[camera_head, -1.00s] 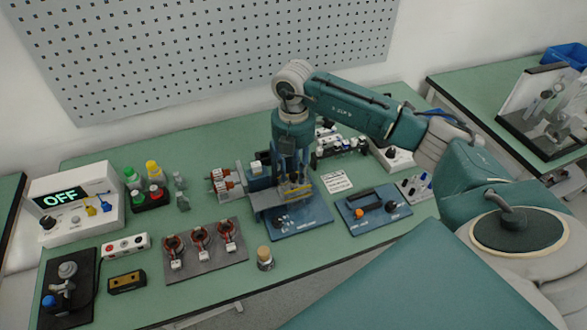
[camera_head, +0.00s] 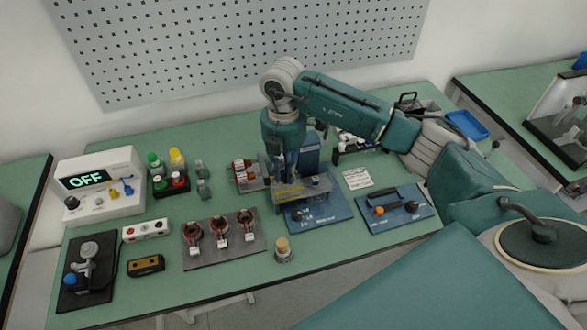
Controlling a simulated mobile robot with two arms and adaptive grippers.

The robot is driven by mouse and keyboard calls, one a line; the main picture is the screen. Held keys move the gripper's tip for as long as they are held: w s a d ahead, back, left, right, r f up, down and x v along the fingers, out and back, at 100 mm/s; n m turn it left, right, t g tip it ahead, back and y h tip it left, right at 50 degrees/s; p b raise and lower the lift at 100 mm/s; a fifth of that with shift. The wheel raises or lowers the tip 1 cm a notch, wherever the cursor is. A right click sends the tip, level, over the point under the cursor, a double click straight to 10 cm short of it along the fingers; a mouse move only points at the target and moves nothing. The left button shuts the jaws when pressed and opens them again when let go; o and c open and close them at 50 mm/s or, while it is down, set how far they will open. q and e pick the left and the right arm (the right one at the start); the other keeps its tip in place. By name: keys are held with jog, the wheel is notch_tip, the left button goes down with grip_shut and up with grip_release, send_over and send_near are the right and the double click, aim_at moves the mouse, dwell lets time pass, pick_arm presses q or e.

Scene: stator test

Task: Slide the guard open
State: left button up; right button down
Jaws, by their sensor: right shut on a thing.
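The guard (camera_head: 307,188) is a grey-blue, box-like cover with a yellow strip, on a fixture with a blue base plate (camera_head: 326,214). My right gripper (camera_head: 288,176) reaches down from above, shut on the guard at the upper left part of the fixture. The exact contact is small and partly hidden by the fingers. A blue upright block (camera_head: 310,150) stands just behind, to the right of the gripper. My left gripper is not in view.
Stators (camera_head: 220,232) stand on a grey plate at left front. A blue control box (camera_head: 395,207) and a white card (camera_head: 357,177) lie to the right. A corked jar (camera_head: 283,249) stands in front.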

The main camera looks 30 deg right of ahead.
aim_at(283, 176)
jog(key=shift+a, duration=0.1)
jog(key=c, duration=1.6)
grip_release()
jog(key=shift+w+a+r, duration=0.1)
jog(key=shift+a, duration=0.15)
jog(key=shift+o, duration=0.2)
jog(key=shift+d, duration=0.15)
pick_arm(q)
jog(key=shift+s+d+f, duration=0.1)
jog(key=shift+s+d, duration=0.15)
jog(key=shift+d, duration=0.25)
pick_arm(e)
notch_tip(283, 176, up, 12)
